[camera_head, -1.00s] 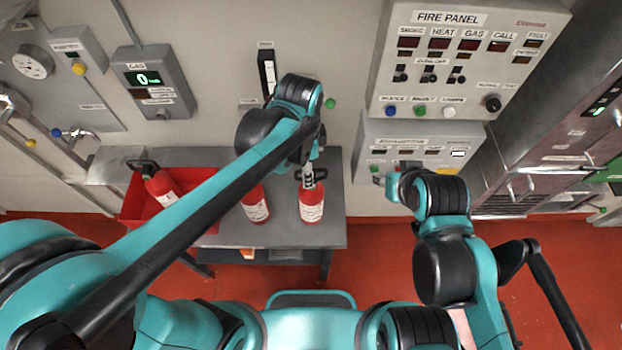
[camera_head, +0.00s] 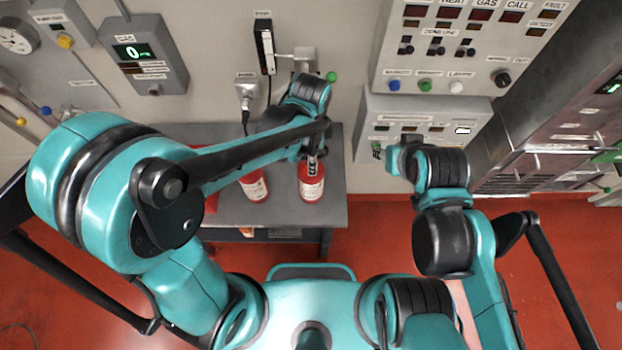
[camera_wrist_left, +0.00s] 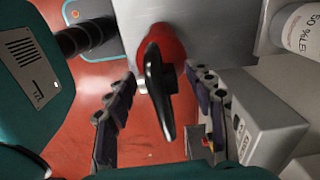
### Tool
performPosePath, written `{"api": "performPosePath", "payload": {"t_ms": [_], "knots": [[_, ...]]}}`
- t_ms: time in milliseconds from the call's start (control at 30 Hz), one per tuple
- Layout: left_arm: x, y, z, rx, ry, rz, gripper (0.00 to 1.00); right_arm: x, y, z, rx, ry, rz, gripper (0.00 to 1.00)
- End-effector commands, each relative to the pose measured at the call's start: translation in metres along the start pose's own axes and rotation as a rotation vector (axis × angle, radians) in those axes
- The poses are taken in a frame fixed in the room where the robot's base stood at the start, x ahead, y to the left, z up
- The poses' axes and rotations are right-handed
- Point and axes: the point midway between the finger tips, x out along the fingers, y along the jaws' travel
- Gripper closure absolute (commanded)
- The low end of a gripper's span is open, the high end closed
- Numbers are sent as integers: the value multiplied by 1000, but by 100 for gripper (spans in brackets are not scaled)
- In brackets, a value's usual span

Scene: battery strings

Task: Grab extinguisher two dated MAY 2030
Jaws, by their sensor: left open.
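Two red extinguishers with white labels stand on the grey table (camera_head: 290,212): a left one (camera_head: 254,186) and a right one (camera_head: 311,187). The label dates are too small to read. My left gripper (camera_head: 314,153) is above the right extinguisher. In the left wrist view its fingers (camera_wrist_left: 160,108) are open, on either side of the black handle (camera_wrist_left: 157,85) of a red extinguisher (camera_wrist_left: 168,44), not closed on it. My right arm's end (camera_head: 388,154) is raised at the right in front of the lower wall panel; its fingers cannot be made out.
A fire panel (camera_head: 467,62) and a smaller panel (camera_head: 425,125) are on the wall right of the table. A gas meter (camera_head: 143,55) is on the wall at left. My left arm hides most of a red tray (camera_head: 211,203). A white labelled cylinder (camera_wrist_left: 299,29) shows in the left wrist view.

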Motion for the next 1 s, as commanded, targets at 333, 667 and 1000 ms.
{"api": "performPosePath", "payload": {"t_ms": [333,667,1000], "knots": [[0,0,0,0,0,-1,100,0,0,0,0,0,0,60],[-4,-1,-1,-1,0,-1,100,-2,0,-2,0,0,0,60],[-31,-4,-8,-6,0,0,100,-17,0,-12,0,0,0,60]]}}
